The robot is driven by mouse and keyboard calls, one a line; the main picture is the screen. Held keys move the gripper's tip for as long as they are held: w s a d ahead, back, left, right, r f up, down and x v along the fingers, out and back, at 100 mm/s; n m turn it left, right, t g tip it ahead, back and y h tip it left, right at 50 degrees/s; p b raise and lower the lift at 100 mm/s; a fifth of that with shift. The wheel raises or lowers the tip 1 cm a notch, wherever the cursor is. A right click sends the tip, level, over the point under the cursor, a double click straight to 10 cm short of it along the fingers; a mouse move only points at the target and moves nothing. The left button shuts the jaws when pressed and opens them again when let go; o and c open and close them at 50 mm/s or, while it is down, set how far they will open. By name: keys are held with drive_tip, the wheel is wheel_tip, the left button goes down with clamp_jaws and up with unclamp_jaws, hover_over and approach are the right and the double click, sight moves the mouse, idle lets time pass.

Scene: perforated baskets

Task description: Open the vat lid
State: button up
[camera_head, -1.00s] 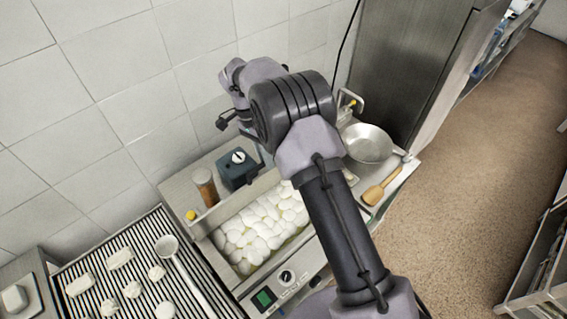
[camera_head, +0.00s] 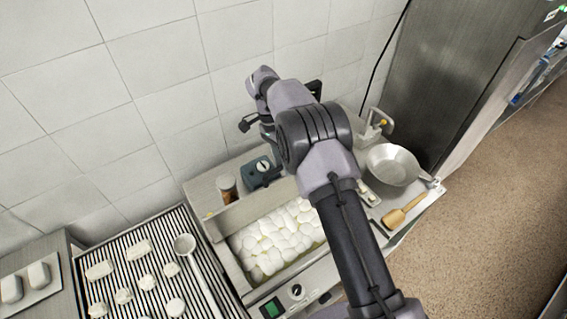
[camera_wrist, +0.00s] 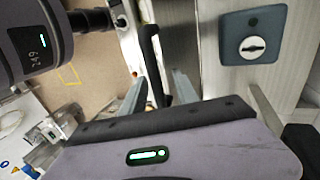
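The vat (camera_head: 232,212) is a steel basin whose front part shows many white rounded pieces in the head view. I cannot clearly make out its lid there; my arm covers the area behind and to the right. In the wrist view, a black bar-shaped handle (camera_wrist: 152,50) runs along a steel panel (camera_wrist: 185,35). My gripper (camera_wrist: 160,76) is open, its two silver fingers on either side of the handle's near end. A gap shows between the handle and the right finger. In the head view the fingers are hidden behind my arm.
A slatted rack (camera_head: 147,262) with a ladle (camera_head: 187,245) is on the left.

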drive_tip(key=shift+r, duration=0.2)
drive_tip(key=p+v, duration=0.1)
drive_tip(key=v, duration=0.6)
drive_tip(key=shift+r, duration=0.2)
